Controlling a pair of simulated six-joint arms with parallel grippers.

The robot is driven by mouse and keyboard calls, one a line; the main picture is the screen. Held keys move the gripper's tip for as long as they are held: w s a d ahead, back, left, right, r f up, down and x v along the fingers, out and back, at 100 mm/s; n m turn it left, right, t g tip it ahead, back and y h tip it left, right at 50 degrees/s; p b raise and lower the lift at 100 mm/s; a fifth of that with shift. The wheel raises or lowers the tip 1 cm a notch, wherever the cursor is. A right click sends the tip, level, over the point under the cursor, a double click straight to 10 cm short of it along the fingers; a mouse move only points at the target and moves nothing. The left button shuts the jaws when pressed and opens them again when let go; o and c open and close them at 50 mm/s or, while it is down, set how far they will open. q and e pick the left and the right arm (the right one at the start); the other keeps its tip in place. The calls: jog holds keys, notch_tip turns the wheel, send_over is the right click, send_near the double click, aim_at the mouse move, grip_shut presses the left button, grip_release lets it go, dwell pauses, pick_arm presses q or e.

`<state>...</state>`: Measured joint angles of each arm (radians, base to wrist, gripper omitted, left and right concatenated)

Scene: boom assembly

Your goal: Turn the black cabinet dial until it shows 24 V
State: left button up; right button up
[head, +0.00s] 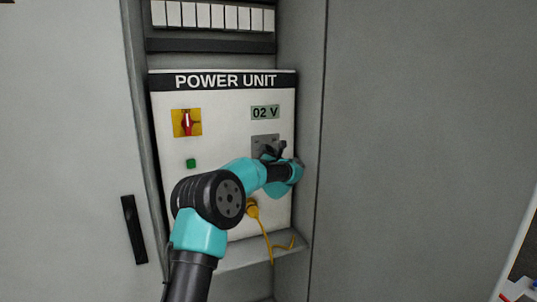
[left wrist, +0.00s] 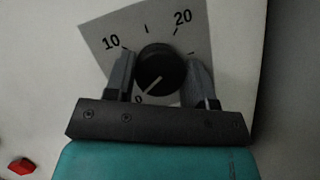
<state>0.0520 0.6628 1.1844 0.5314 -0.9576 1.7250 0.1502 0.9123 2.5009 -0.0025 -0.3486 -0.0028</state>
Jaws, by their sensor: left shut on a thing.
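The black dial (left wrist: 159,70) sits on a grey scale plate (left wrist: 110,25) marked 0, 10 and 20 in the left wrist view. Its white pointer line points down and left, close to the 0. My left gripper (left wrist: 161,75) has a finger on each side of the dial and is shut on it. In the head view my left gripper (head: 272,155) covers the dial, and part of the grey plate (head: 264,140) shows above it. The display (head: 265,113) above the plate reads 02 V. My right gripper is in neither view.
The white POWER UNIT panel (head: 225,100) also carries a red switch on a yellow plate (head: 187,122) and a green button (head: 191,163). A yellow plug with a cable (head: 252,208) hangs below my arm. The cabinet's side wall (head: 308,120) stands close to the right.

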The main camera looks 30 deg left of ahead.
pick_arm(q)
jog(key=m+g, duration=0.3)
jog(key=m, duration=0.8)
jog(key=m+g, duration=0.4)
jog(key=m, duration=0.7)
jog(key=m+g, duration=0.4)
jog(key=m, duration=0.7)
jog(key=shift+w+d+r+m, duration=0.15)
jog(key=shift+r+m, duration=0.15)
jog(key=shift+m, duration=0.1)
dwell(0.9)
dwell(0.4)
jog(key=o, duration=0.9)
jog(key=shift+d, duration=0.1)
